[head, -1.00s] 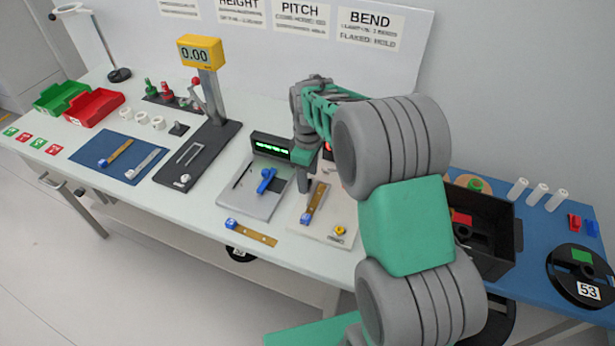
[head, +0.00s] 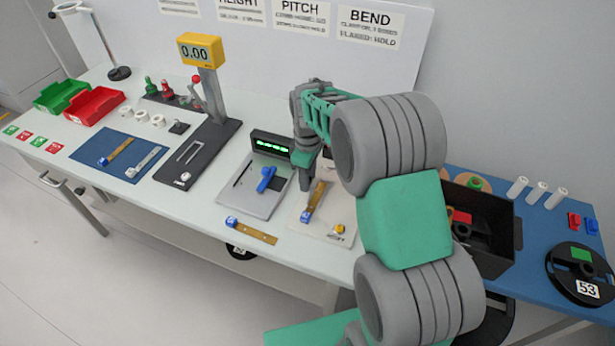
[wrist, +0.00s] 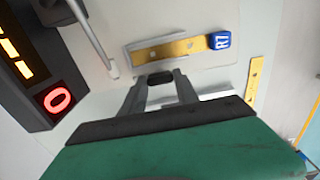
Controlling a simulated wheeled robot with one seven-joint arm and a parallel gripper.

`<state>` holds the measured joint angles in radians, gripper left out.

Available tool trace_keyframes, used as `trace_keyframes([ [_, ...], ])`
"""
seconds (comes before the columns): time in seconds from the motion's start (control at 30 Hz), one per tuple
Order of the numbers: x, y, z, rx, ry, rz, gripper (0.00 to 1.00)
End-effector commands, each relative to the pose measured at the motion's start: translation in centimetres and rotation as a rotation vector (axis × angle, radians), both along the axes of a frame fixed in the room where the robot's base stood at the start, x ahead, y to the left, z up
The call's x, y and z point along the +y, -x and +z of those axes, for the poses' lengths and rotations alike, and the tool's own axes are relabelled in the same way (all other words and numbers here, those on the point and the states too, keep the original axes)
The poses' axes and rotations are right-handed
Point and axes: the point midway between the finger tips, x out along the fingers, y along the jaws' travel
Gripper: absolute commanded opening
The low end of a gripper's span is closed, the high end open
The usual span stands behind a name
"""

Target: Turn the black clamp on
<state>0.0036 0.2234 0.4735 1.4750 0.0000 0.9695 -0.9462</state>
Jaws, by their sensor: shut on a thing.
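The black clamp (wrist: 160,77) shows in the wrist view as a small dark piece between my fingertips. My gripper (wrist: 158,84) is shut on it, beside a brass strip with a blue tag (wrist: 180,48). In the head view my gripper (head: 304,184) points down at the back left of the pale bend plate (head: 333,232); the clamp is hidden there. The strip with its blue tag (head: 314,203) lies on that plate. How far the clamp is turned cannot be told.
A dark box with a glowing red 0 (wrist: 57,99) and a thin grey rod (wrist: 92,38) are close in the wrist view. Left of the plate is a grey station with a blue handle (head: 266,178). Another brass strip (head: 252,232) lies at the front edge.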

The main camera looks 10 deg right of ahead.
Motion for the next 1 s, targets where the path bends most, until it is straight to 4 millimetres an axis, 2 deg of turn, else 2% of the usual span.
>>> trace_keyframes([
  [0.1, 0.01, 0.01, 0.03, 0.000, 0.000, 0.000, 0.00],
  [0.53, 0.00, 0.00, 0.00, 0.000, 0.000, -0.071, 0.00],
  [1.0, 0.00, 0.01, -0.03, 0.001, 0.001, -0.444, 0.00],
])
